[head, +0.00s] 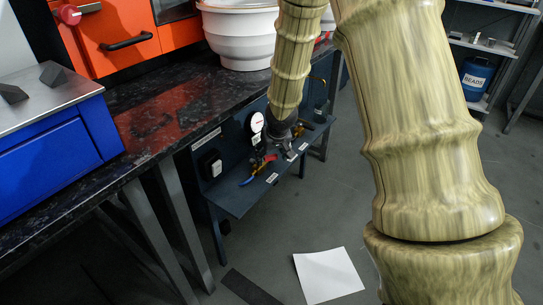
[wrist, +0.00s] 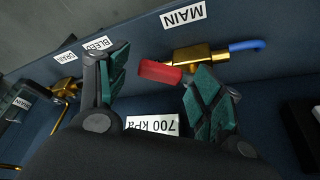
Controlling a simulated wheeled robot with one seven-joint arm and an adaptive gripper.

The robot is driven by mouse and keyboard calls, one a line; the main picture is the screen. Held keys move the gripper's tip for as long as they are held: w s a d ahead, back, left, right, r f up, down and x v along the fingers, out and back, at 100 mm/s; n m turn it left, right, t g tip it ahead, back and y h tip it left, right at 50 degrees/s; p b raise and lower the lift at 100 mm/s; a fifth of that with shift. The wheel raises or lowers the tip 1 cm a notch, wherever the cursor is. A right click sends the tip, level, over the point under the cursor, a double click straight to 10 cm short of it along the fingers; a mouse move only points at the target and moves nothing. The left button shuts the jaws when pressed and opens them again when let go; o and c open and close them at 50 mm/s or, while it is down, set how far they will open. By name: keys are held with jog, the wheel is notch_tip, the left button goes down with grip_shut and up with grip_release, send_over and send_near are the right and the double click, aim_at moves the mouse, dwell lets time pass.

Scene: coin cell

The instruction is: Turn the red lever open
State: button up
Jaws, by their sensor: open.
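The red lever (wrist: 160,74) sits on a brass valve body (wrist: 200,57) in the wrist view, beneath the upside-down MAIN label (wrist: 182,15). A blue handle (wrist: 246,46) is at the valve's other end. My gripper (wrist: 155,85) is open, with its green-padded fingers on either side of the red lever's end. I cannot tell whether either finger touches it. In the head view, the red lever (head: 270,158) and blue handle (head: 248,181) show low on the dark panel stand, with my gripper (head: 283,146) close by, partly hidden by my arm.
A white-faced gauge (head: 257,122) and a black box (head: 210,163) are on the panel. A smaller brass valve (wrist: 66,88) is near the DRAIN and BLEED labels, left of my gripper. The dark counter (head: 150,120) stands left of the panel.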

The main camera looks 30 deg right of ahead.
jog(key=c, duration=1)
jog(key=shift+d+r+n+p, duration=0.1)
jog(key=shift+r+n+p, duration=0.15)
jog(key=shift+p, duration=0.7)
jog(key=p, duration=0.1)
jog(key=n+p, duration=0.1)
jog(key=p, duration=0.1)
jog(key=shift+w+d+y, duration=0.1)
jog(key=shift+w+y, duration=0.15)
jog(key=shift+y, duration=0.15)
jog(key=n+p, duration=0.1)
jog(key=p, duration=0.1)
jog(key=n+p, duration=0.1)
jog(key=p, duration=0.2)
jog(key=shift+w+y, duration=0.4)
jog(key=n+p, duration=0.1)
jog(key=p, duration=0.3)
jog(key=n+p, duration=0.1)
jog(key=p, duration=0.3)
jog(key=shift+w+d+n+y, duration=0.1)
jog(key=shift+w+n+y, duration=0.25)
jog(key=shift+w+y, duration=0.05)
jog(key=shift+w+p, duration=0.1)
jog(key=shift+p, duration=0.4)
jog(key=shift+w+f+n+y+p, duration=0.25)
jog(key=shift+n+p, duration=0.35)
jog(key=shift+p, duration=0.7)
